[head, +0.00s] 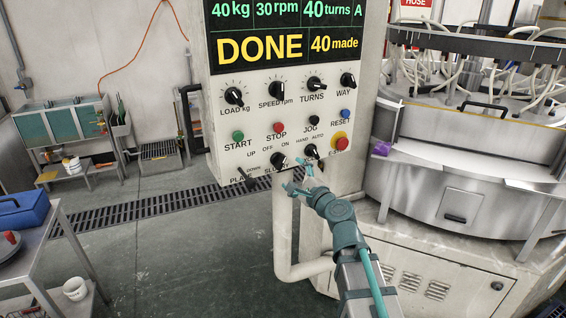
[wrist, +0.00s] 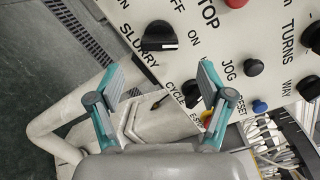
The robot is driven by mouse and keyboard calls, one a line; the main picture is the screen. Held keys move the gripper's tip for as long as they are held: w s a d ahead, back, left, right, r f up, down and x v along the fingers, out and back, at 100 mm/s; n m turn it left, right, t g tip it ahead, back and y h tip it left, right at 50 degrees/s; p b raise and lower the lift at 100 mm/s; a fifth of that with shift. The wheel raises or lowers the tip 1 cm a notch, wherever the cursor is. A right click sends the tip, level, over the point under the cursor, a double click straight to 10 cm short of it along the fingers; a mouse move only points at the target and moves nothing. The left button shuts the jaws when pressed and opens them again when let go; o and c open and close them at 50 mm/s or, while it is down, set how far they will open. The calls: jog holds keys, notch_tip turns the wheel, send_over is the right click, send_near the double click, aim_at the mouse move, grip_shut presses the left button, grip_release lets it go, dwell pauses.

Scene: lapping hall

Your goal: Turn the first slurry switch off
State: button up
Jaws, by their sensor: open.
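The slurry switch, a black rotary knob (head: 279,160), sits in the bottom row of the control panel, with OFF and ON printed above it. In the wrist view the black slurry knob (wrist: 158,37) has a white mark at its end on the ON side. My gripper (head: 299,179) is open and empty just below and in front of the bottom row. In the wrist view its two teal fingers (wrist: 163,79) are spread wide, with the slurry knob beyond them and apart from them. I see only one switch labelled slurry.
The black cycle knob (head: 311,151) is close to the right of the slurry switch. A red emergency button on yellow (head: 340,143) is further right. The plate lever (head: 246,175) is at left. A white pipe (head: 285,230) runs below the panel. The lapping machine (head: 450,200) stands at right.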

aim_at(283, 165)
jog(key=p+x, duration=0.1)
jog(key=x, duration=0.7)
jog(key=shift+w+a+p, duration=0.1)
jog(key=shift+w+p, duration=0.1)
jog(key=shift+p, duration=0.15)
jog(key=c, duration=1.2)
jog(key=shift+o, duration=0.2)
jog(key=shift+f, duration=0.1)
